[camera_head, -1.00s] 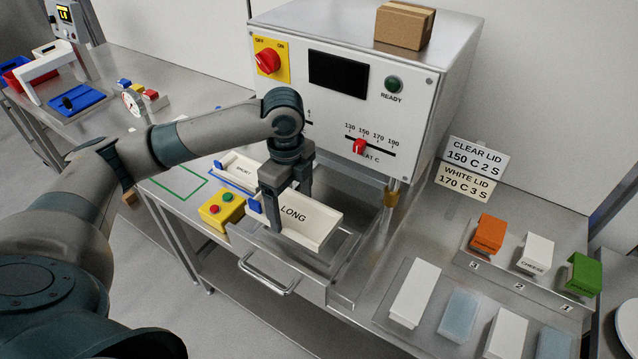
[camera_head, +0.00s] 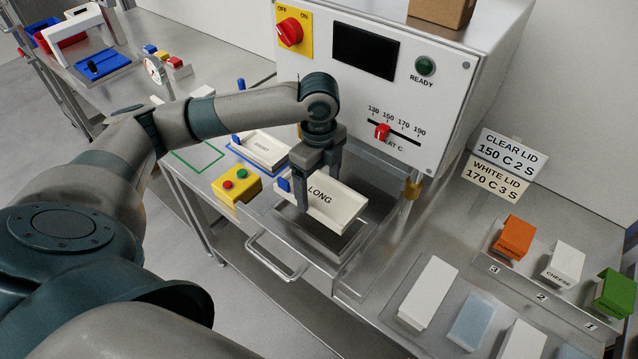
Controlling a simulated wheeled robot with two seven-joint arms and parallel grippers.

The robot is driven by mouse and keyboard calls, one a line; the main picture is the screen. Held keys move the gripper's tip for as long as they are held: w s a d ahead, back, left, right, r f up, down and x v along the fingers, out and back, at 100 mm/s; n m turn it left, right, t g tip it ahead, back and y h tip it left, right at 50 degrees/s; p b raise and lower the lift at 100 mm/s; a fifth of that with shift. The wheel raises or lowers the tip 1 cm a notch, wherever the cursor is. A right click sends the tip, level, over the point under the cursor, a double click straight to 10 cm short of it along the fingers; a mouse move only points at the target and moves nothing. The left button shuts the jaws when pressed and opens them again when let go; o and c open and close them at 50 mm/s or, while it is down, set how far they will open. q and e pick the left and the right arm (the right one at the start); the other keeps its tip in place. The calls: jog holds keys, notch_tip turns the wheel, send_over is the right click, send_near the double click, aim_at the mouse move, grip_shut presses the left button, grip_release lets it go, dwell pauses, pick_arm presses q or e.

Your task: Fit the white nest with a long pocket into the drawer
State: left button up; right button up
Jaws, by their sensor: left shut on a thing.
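The white nest marked LONG (camera_head: 338,207) has a long pocket and a blue tab (camera_head: 284,185) at its left end. My left gripper (camera_head: 316,190) is shut on this nest, pointing down at its left part. The nest is over the open steel drawer (camera_head: 330,250) of the machine, roughly in line with it. I cannot tell whether it touches the drawer bed. A second white nest marked SHORT (camera_head: 262,148), also with a blue tab, lies to the left on the bench. My right gripper is not in view.
The sealing machine (camera_head: 385,75) stands behind the drawer, with a red knob, slider and green button. A yellow button box (camera_head: 237,185) sits left of the drawer. Several packs and coloured boxes stand at the right, by the lid signs (camera_head: 505,155). A green outline marks free bench.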

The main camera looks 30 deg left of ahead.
aim_at(318, 194)
pick_arm(q)
jog(key=shift+r+p, duration=0.15)
jog(key=shift+p, duration=0.3)
notch_tip(318, 194, down, 2)
jog(key=shift+f+b, duration=0.1)
jog(key=shift+b, duration=0.4)
jog(key=shift+a+f+b, duration=0.1)
jog(key=shift+f+b, duration=0.45)
jog(key=shift+f, duration=1.35)
jog(key=shift+p, duration=1.65)
jog(key=shift+f+b, duration=0.5)
jog(key=shift+f, duration=0.8)
dwell(0.4)
jog(key=shift+s+f+p, duration=0.25)
jog(key=shift+p, duration=0.2)
dwell(1.2)
